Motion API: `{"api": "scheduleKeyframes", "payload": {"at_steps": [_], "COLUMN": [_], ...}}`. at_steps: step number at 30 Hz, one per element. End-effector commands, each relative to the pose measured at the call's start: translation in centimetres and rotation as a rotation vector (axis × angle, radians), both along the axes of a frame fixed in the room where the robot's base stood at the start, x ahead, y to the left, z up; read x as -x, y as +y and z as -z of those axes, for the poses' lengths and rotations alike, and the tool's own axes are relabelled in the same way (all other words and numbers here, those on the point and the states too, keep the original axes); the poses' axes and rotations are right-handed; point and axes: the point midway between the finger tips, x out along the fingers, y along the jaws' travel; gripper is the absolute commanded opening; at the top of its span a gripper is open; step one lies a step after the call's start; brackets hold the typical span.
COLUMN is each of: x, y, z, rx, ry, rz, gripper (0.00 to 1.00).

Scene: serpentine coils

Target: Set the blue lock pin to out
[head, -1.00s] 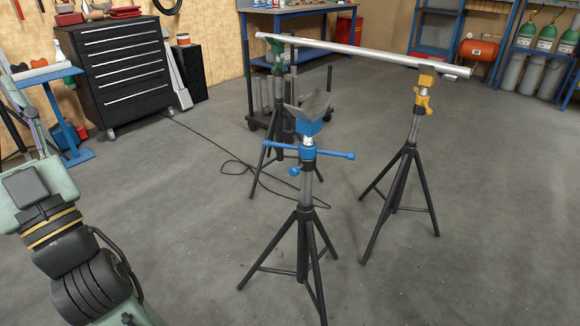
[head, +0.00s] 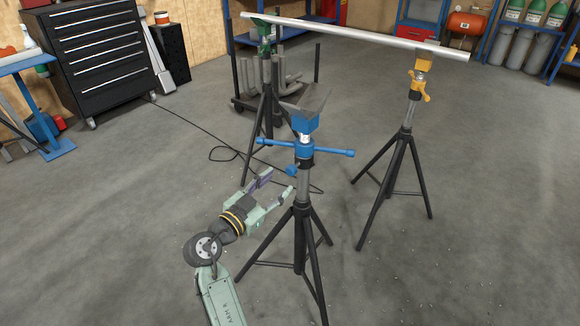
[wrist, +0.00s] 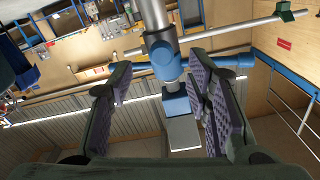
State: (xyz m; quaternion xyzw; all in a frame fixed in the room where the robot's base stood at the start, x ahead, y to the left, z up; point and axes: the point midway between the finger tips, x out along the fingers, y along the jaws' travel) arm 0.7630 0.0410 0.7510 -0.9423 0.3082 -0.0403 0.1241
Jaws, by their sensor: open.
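The blue lock pin (head: 292,170) sticks out to the lower left from under the blue collar (head: 305,148) of the front stand. In the wrist view, the pin's rounded blue end (wrist: 166,60) shows ahead, between the lines of my two fingers. My gripper (head: 278,184) is open and empty, just left of the stand's post and slightly below the pin. Its purple-padded fingers (wrist: 160,88) also show in the wrist view, well apart. No contact with the pin is visible. How far the pin is pulled out I cannot tell.
A blue crossbar (head: 335,151) with knobs spans the collar, and a V-shaped head (head: 310,108) tops the stand. The stand's black tripod legs (head: 302,255) spread beside my arm. Behind, a long pipe (head: 350,35) rests on green and yellow stands. A cable lies on the floor.

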Motion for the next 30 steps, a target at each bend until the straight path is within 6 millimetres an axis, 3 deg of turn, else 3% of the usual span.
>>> {"api": "scheduleKeyframes", "payload": {"at_steps": [6, 12, 24, 30], "x": [-3.5, -5.4, -6.0, -6.0], "y": [-2.5, -3.9, -4.2, -4.2], "z": [-0.4, -0.3, -0.1, -0.1], "rx": [0.0, -0.001, 0.0, 0.0], "ry": [0.0, -0.001, -0.001, -0.001], "rz": [0.001, -0.002, -0.004, -0.004], "gripper": [0.45, 0.45, 0.44, 0.31]}}
